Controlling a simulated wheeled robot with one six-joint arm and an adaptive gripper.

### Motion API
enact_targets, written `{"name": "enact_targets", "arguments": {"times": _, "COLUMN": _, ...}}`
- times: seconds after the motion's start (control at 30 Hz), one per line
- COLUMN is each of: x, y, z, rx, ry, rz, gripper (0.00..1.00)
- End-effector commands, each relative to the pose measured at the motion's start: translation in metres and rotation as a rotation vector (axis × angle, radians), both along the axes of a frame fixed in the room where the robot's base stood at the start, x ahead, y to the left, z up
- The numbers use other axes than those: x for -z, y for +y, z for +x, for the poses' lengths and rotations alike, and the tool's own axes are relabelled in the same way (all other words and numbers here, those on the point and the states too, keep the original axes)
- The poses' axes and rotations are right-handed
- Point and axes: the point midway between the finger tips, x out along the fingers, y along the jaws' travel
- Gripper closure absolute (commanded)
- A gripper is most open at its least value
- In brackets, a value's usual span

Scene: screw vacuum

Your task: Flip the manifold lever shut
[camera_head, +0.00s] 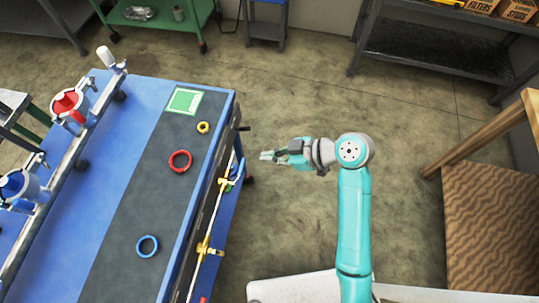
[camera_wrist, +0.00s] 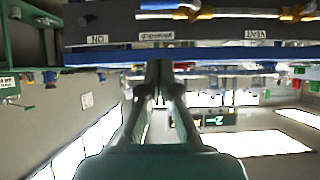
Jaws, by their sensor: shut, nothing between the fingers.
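A brass manifold line (camera_head: 205,249) with valve fittings runs along the near side of the blue bench. In the wrist view, yellow valve parts (camera_wrist: 205,14) show at the top edge, above upside-down labels, one like "VENT" (camera_wrist: 256,34) and one like "ON" (camera_wrist: 97,40). Which part is the manifold lever, and how it is set, I cannot tell. My gripper (camera_head: 264,156) is shut and empty, in free air just right of the bench side. In the wrist view its fingertips (camera_wrist: 159,68) meet in front of the blue edge; contact is unclear.
The bench top (camera_head: 135,95) carries a red ring (camera_head: 180,161), a blue ring (camera_head: 147,246), a small yellow ring (camera_head: 203,127) and a green-framed card (camera_head: 184,101). A dark shelf (camera_head: 435,50) and a wooden table (camera_head: 490,220) stand right. Floor between is clear.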

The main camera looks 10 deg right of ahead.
Motion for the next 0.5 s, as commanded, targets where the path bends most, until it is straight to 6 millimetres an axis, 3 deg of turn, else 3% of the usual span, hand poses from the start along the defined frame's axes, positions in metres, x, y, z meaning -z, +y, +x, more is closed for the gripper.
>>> {"name": "enact_targets", "arguments": {"times": 0.4, "x": 0.043, "y": 0.062, "z": 0.021, "rx": -0.004, "ry": 0.002, "rz": 0.000, "gripper": 1.00}}
{"name": "enact_targets", "arguments": {"times": 0.5, "x": 0.060, "y": 0.062, "z": 0.022, "rx": 0.000, "ry": 0.004, "rz": 0.000, "gripper": 1.00}}
